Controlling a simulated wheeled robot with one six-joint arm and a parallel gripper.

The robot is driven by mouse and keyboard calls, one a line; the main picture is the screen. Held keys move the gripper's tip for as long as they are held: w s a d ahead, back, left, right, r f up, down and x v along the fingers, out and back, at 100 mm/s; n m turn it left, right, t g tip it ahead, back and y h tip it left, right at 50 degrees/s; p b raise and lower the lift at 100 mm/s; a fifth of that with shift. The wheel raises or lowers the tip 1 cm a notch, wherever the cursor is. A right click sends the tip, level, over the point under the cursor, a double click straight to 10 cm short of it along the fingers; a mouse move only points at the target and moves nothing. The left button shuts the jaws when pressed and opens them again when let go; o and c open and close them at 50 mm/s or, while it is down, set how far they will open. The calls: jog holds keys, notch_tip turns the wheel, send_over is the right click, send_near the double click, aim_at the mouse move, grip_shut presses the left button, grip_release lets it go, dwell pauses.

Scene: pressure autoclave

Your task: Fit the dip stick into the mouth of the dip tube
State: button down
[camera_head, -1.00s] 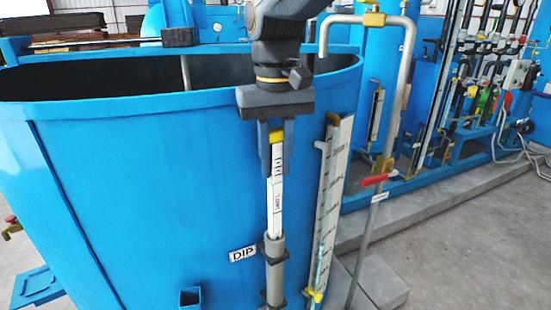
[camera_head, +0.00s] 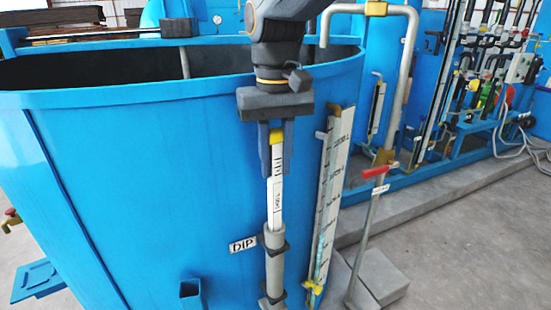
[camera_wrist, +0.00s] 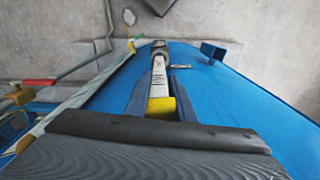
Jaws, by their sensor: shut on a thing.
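The dip stick (camera_head: 277,190) is a white strip with black marks and a yellow top. My gripper (camera_head: 276,170) is shut on its upper part and holds it nearly upright. The grey dip tube (camera_head: 273,265) stands on the tank's outside wall, below my gripper. The stick's lower end meets the tube's mouth (camera_head: 273,233); its tip is out of sight, and how deep it sits I cannot tell. In the wrist view the stick (camera_wrist: 159,80) runs between my fingers in line with the tube (camera_wrist: 159,50).
The open blue tank (camera_head: 130,170) fills the left. A DIP label (camera_head: 243,245) is left of the tube. A marked white gauge board (camera_head: 333,190) stands close on the right. Beyond it is a grey pipe with a red-handled valve (camera_head: 375,172). A short blue bracket (camera_head: 190,291) sticks out low.

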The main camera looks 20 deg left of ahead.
aim_at(275, 182)
jog(key=shift+f+b, duration=2.65)
jog(key=shift+f, duration=4.3)
jog(key=c, duration=1.4)
grip_release()
jog(key=shift+c, duration=0.2)
jog(key=shift+r+b, duration=0.6)
jog(key=shift+r, duration=3.25)
jog(key=shift+r, duration=0.1)
